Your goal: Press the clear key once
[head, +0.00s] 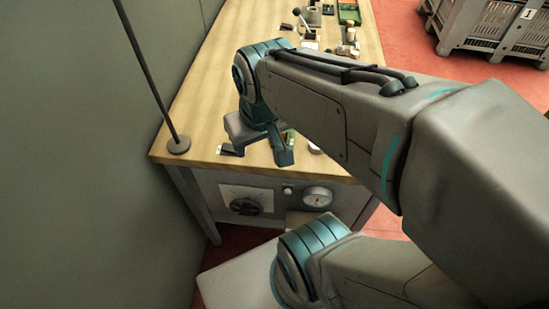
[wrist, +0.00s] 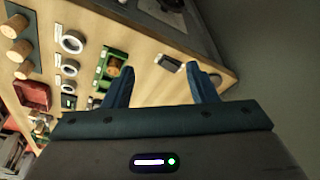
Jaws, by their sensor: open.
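A small dark device with a pale top (wrist: 168,62) lies near the bench edge in the wrist view, beyond and between my fingertips. A small dark and white item (head: 230,150) shows at the bench's near left in the head view, beside my gripper. No key marked clear can be made out in either view. My gripper (wrist: 162,82) is open, its two blue fingers wide apart with nothing between them. In the head view my gripper (head: 262,153) points down over the near end of the bench, and my arm hides part of the bench top.
A green tray (wrist: 101,84) with a cork, several white rings (wrist: 72,41), corks (wrist: 20,49) and a red tray (wrist: 32,96) lie beside my gripper. A thin pole on a round base (head: 178,146) stands at the left corner. A grey crate (head: 460,30) is far right.

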